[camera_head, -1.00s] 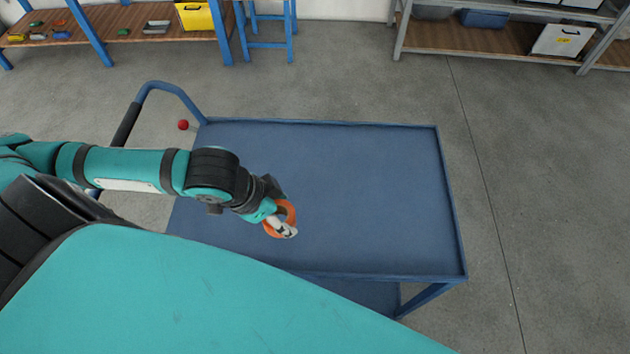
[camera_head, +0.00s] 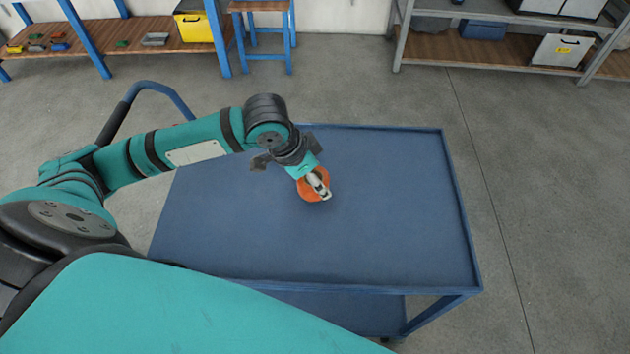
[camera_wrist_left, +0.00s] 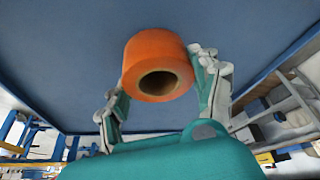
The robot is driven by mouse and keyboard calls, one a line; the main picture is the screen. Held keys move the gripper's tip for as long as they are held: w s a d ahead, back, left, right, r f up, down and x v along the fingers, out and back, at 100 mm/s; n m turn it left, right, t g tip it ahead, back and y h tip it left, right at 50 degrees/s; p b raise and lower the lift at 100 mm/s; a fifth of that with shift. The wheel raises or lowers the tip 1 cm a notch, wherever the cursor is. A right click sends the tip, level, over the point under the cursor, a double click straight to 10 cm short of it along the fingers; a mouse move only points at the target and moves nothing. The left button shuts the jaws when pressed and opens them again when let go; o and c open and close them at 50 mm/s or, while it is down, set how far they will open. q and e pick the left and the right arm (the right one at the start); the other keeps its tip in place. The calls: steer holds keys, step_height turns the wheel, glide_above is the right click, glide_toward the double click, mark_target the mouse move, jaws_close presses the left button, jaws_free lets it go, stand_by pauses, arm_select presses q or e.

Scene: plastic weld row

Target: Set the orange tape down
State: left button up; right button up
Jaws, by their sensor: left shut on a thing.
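The orange tape (camera_head: 307,193) is a thick roll with a dark core. My left gripper (camera_head: 319,186) is shut on it over the upper middle of the blue cart top (camera_head: 400,215). In the left wrist view the tape (camera_wrist_left: 158,63) sits between the two fingers of my left gripper (camera_wrist_left: 160,85), its hollow core facing the camera. The cart top (camera_wrist_left: 60,60) fills the background there. I cannot tell whether the tape touches the cart surface or hangs a little above it. My right gripper is not in view.
The cart top is bare around the tape, with a low raised rim (camera_head: 458,200). A blue stool (camera_head: 262,8), a workbench with a yellow bin (camera_head: 193,27) and a grey shelf with a white box (camera_head: 560,50) stand beyond, across open floor.

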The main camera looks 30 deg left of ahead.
arm_select(q)
steer(key=shift+f, duration=0.9)
steer(key=o, duration=1.2)
steer(key=shift+f, duration=0.1)
steer(key=p+v, duration=0.1)
steer(key=v, duration=1.1)
